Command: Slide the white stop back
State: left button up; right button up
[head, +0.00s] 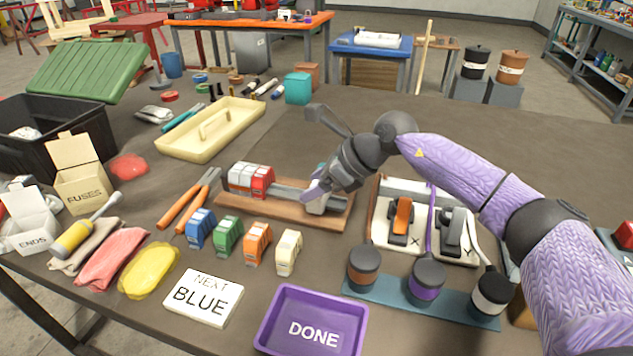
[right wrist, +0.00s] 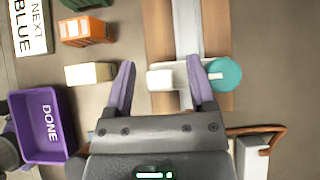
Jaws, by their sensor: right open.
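The white stop (head: 317,206) sits on the grey rail (head: 288,193) of a wooden board, right of a row of white and red modules (head: 250,180). In the right wrist view the stop (right wrist: 160,80) shows as a white block with a round teal knob (right wrist: 225,75) at one side. My right gripper (head: 322,192) is over the stop and partly hides it in the head view. Its purple fingers (right wrist: 160,85) are open, with the white block in the gap between them and the knob outside. I cannot tell whether a finger touches the stop. My left gripper is not in view.
Blue, green, orange and cream modules (head: 288,253) stand before the board. A card reading NEXT BLUE (head: 203,298) and a purple DONE tray (head: 312,322) are at the front. Orange-handled pliers (head: 188,202) lie left; a panel with levers (head: 420,225) stands close on the right.

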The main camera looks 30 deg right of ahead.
jog(key=p+v, duration=0.2)
jog(key=v, duration=0.8)
jog(key=shift+p, duration=0.4)
